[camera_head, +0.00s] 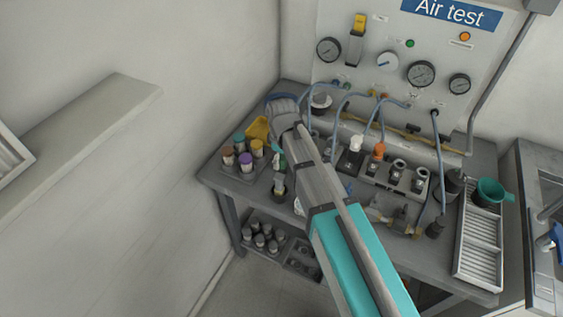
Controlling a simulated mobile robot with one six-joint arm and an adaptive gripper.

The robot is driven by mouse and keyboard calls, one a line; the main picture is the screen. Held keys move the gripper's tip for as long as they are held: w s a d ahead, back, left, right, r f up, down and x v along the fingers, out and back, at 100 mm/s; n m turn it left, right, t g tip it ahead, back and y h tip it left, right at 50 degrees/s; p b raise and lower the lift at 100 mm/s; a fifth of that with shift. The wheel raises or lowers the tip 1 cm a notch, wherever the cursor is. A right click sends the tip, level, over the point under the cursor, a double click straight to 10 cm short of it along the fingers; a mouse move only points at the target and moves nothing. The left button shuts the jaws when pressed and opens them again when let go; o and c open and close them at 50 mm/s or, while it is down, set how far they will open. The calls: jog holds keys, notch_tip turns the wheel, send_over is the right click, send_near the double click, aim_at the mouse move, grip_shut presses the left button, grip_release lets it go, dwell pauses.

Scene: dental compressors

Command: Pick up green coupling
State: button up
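A small cylinder with a green cap (239,138) stands at the back left of a small tray (239,178) on the left side of the bench. Another green piece (277,159) shows just left of my arm, above a pale upright body (280,181). It is partly hidden, and I cannot tell which of the two is the coupling. My arm reaches across the bench from the lower right, and its wrist end is above the tray's right side. My gripper's fingers are not clearly visible, so I cannot tell if they are open or hold anything.
The tray also holds brown (228,153), purple (245,160) and yellow-capped (256,146) cylinders. A yellow scoop-like object (257,129) lies behind. Blue hoses (342,105) run from the gauge panel (390,45). Orange (379,150) and white-topped fittings (355,143) stand right of my arm.

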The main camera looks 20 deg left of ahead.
grip_shut()
jog(key=shift+r, duration=0.15)
notch_tip(320, 180, up, 2)
jog(key=shift+r+p, duration=0.1)
jog(key=shift+p, duration=1.15)
jog(key=s+d+r+p, duration=0.8)
jog(key=s+r+p, duration=0.2)
jog(key=s, duration=0.1)
jog(key=shift+s+d+r, duration=0.15)
jog(key=shift+d+r, duration=0.05)
jog(key=shift+r, duration=0.05)
jog(key=shift+s, duration=0.1)
